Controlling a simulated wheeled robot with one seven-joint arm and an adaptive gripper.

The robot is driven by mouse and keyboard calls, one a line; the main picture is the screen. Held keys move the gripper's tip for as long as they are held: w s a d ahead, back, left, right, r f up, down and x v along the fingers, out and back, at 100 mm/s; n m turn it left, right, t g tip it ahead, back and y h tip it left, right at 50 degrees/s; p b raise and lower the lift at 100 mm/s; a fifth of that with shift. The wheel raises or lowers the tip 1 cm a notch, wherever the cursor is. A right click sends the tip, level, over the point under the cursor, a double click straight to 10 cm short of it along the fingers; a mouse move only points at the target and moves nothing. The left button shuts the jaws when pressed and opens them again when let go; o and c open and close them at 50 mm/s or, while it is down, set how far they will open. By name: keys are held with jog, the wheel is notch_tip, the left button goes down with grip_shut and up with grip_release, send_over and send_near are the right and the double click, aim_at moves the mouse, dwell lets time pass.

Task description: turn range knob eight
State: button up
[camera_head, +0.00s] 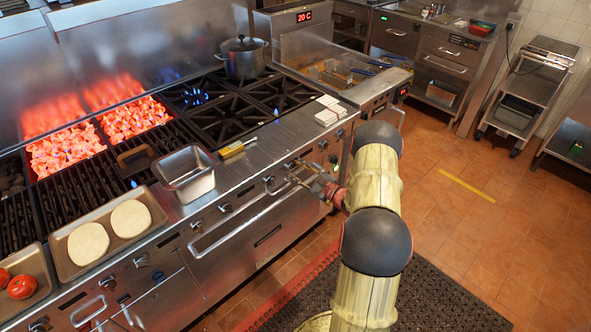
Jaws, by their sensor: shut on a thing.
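The range's front panel (252,197) carries a row of small round knobs. One bare knob (269,182) is just left of my gripper, and others (225,207) are farther left along the row. My gripper (294,171) reaches the panel from the right and is shut on a range knob there. The held knob is mostly hidden by the fingers. No numbers can be read on the knobs, and the angle of the held knob cannot be told.
An oven handle (240,226) runs below the knobs. A steel pan (186,172), a tray (62,262) with dough rounds, and a yellow-handled tool (236,148) rest above the panel. A pot (243,57) stands at the back. Orange floor tiles are clear at right.

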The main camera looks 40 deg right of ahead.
jog(key=m+p, duration=0.1)
jog(key=m, duration=0.3)
jog(key=shift+m+p, duration=0.3)
jog(key=shift+m, duration=0.1)
jog(key=shift+d+m+t+p, duration=0.1)
jog(key=shift+m+t+p, duration=0.35)
jog(key=shift+m, duration=1.45)
jog(key=shift+h, duration=0.3)
jog(key=o, duration=1.2)
jog(key=shift+c, duration=0.2)
jog(key=s, duration=1.2)
jog(key=shift+d+f, duration=0.35)
jog(key=shift+f, duration=0.1)
